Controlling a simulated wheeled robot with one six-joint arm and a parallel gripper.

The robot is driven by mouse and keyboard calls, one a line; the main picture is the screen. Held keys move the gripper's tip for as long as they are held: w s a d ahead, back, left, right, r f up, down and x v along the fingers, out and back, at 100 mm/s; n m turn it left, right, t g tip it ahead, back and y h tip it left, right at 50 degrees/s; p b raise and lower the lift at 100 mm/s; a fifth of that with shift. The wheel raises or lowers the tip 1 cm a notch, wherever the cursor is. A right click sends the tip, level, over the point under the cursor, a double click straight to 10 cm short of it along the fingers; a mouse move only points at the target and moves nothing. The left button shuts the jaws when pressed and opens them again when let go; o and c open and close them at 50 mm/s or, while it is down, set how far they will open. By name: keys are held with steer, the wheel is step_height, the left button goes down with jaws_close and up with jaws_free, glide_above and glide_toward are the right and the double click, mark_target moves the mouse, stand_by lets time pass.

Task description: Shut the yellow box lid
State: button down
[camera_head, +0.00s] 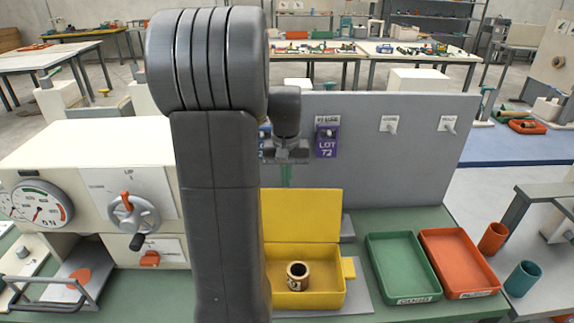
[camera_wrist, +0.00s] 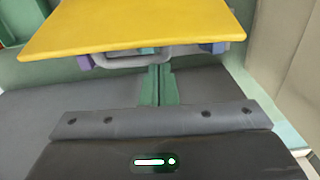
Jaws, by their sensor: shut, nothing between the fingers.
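The yellow box (camera_head: 334,302) stands on the bench with its lid (camera_head: 302,215) raised about upright at the back edge. A tan ring-shaped piece (camera_head: 298,277) sits inside the box. My gripper (camera_head: 286,182) points down just above or behind the lid's top edge, partly hidden by my arm. In the wrist view the green fingers (camera_wrist: 158,72) are together with nothing between them. The yellow lid (camera_wrist: 135,28) fills the top of that view, near the fingertips. I cannot tell whether they touch it.
A green tray (camera_head: 371,240) and an orange-red tray (camera_head: 427,237) lie right of the box. A grey upright panel (camera_head: 405,170) with hung labels stands behind. A cream machine (camera_head: 95,180) with a dial and handwheel is at left.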

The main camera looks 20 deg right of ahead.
mark_target(286, 189)
steer(key=shift+s+a+r, duration=0.15)
steer(key=shift+s, duration=0.3)
steer(key=shift+s+a+r, duration=0.1)
steer(key=shift+s+r, duration=0.05)
steer(key=shift+s, duration=0.25)
steer(key=shift+s, duration=0.1)
steer(key=s+t+b, duration=0.1)
steer(key=s+b, duration=0.1)
steer(key=b, duration=0.1)
steer(key=shift+s+a+r+t+h, duration=0.1)
steer(key=shift+a+r+t+h, duration=0.1)
steer(key=shift+a+t+h, duration=0.15)
steer(key=s+a+t+h+b, duration=0.1)
steer(key=s+a+t+b, duration=0.1)
steer(key=s+t+b, duration=0.2)
steer(key=shift+s+a+r+b, duration=0.25)
steer(key=shift+s+b, duration=1.3)
steer(key=shift+s, duration=0.5)
